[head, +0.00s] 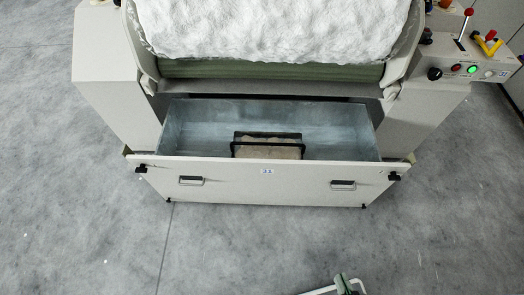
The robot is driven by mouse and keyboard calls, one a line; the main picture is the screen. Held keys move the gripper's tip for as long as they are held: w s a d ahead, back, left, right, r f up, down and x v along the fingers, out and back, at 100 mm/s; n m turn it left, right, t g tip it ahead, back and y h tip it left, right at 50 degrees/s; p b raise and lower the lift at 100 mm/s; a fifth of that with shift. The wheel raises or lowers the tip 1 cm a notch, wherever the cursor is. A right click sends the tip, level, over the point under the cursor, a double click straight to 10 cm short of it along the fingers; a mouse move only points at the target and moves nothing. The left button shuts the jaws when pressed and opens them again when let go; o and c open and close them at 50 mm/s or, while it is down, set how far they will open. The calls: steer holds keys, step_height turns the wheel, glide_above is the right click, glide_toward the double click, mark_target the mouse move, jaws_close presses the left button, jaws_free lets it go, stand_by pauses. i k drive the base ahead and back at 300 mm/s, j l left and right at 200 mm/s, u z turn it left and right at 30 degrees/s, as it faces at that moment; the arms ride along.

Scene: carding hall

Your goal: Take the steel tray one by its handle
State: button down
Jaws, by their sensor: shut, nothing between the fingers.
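A steel-lined tray or drawer (210,132) stands pulled out from under the machine. Its light front panel (230,178) carries a label with what looks like "31". The panel has a left handle (191,181) and a right handle (343,185). Inside, near the front wall, sits a small dark-framed box (267,134) with beige stuff in it and a black bar handle (267,144) across its front. I cannot tell which of these the task calls steel tray one. My gripper is not recognisable in the head view.
The machine (108,50) stands behind, with white fibre (270,28) over a green roller (270,69). A control box (465,62) with a lit green button and levers is at right. Grey floor (90,235) in front is mostly clear.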

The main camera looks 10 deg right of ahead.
mark_target(246, 144)
steer(key=i+l, duration=0.15)
steer(key=i, duration=0.35)
steer(key=i+l+u, duration=0.1)
steer(key=i, duration=0.4)
